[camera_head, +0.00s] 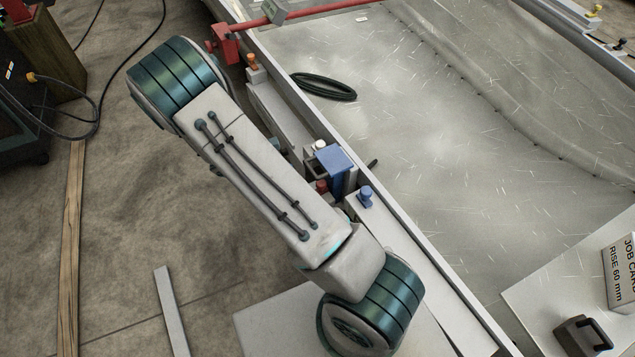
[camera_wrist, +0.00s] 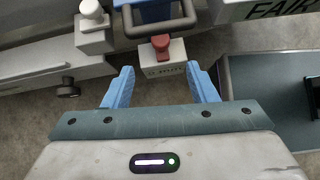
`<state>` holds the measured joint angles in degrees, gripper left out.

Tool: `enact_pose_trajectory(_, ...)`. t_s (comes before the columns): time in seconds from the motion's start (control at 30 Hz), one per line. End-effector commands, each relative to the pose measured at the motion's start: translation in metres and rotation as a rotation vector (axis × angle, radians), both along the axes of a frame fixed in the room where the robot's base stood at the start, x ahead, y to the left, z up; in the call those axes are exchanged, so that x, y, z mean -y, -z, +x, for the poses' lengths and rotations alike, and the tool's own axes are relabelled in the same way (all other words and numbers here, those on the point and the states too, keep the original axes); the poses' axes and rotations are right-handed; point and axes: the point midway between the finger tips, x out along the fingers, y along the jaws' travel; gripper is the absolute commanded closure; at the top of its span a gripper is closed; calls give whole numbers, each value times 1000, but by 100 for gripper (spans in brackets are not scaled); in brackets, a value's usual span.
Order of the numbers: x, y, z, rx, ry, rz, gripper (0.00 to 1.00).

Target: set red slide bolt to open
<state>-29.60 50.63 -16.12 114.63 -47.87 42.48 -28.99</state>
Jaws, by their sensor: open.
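The red slide bolt's knob (camera_wrist: 161,42) stands on a small pale block with dark lettering, too small to read surely, in the upper middle of the wrist view. In the head view a red knob (camera_head: 321,186) shows partly beside my arm, under the blue block. My gripper (camera_wrist: 160,78) is open and empty, its two blue fingers apart and pointing toward the pale block. The red knob lies beyond the fingertips, roughly centred between them. My arm hides the gripper in the head view. Whether the bolt is slid open or closed cannot be told.
A blue block (camera_head: 335,162) with a dark handle (camera_wrist: 160,28) stands close behind the red knob. A white knob (camera_wrist: 92,11) is to the left. A blue knob (camera_head: 366,197) and an orange knob (camera_head: 252,61) stand along the rail.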

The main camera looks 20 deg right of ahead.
Motion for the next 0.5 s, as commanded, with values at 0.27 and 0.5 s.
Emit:
enact_pose_trajectory(0.27, 42, 41, -2, -4, 5, -3, 48)
enact_pose_trajectory(0.5, 73, 73, -1, -2, 2, -1, 48)
